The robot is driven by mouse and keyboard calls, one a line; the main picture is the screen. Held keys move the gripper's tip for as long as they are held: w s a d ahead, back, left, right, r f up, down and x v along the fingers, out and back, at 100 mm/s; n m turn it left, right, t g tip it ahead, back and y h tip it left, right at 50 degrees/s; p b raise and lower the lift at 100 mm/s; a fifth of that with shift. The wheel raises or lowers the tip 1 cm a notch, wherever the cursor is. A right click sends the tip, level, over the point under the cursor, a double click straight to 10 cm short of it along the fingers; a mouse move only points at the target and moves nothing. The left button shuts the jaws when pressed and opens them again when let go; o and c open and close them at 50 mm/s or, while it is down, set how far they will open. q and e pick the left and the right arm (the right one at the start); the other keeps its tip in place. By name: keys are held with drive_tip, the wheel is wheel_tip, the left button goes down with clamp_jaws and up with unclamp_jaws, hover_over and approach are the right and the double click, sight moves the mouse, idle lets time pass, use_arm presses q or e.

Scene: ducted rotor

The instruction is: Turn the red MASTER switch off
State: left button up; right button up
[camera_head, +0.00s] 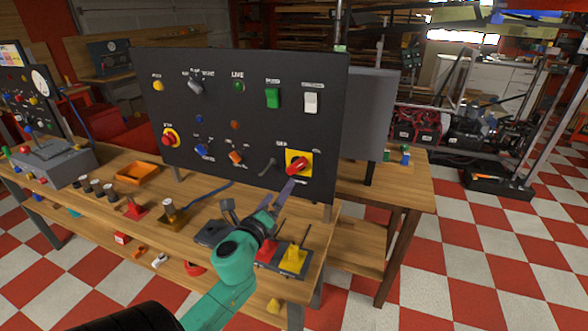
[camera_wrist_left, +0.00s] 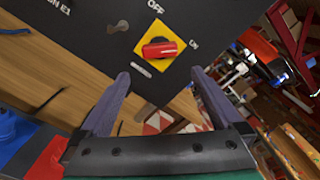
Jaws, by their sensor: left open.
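The red MASTER switch handle (camera_head: 297,165) sits on a yellow square plate (camera_head: 305,155) at the lower right of the black panel. In the left wrist view the red handle (camera_wrist_left: 159,49) lies roughly level across its yellow plate (camera_wrist_left: 146,65). An OFF label shows above the plate and an ON label to its right; the handle's end points toward the ON side. My left gripper (camera_head: 281,192) is open and empty, just below and in front of the switch. In the left wrist view its two fingers (camera_wrist_left: 160,76) stand apart below the handle, not around it.
On the wooden bench (camera_head: 110,200) stand a yellow-based part (camera_head: 293,259) and an orange tray (camera_head: 137,173). Open floor lies right.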

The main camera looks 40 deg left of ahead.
sight(295, 169)
use_arm(q)
drive_tip(key=p+x, duration=0.1)
drive_tip(key=x, duration=1.1)
drive_tip(key=shift+w+a, duration=0.1)
drive_tip(key=shift+w, duration=0.15)
drive_tip(key=shift+c, duration=0.3)
drive_tip(key=shift+f, duration=0.1)
drive_tip(key=c, duration=0.9)
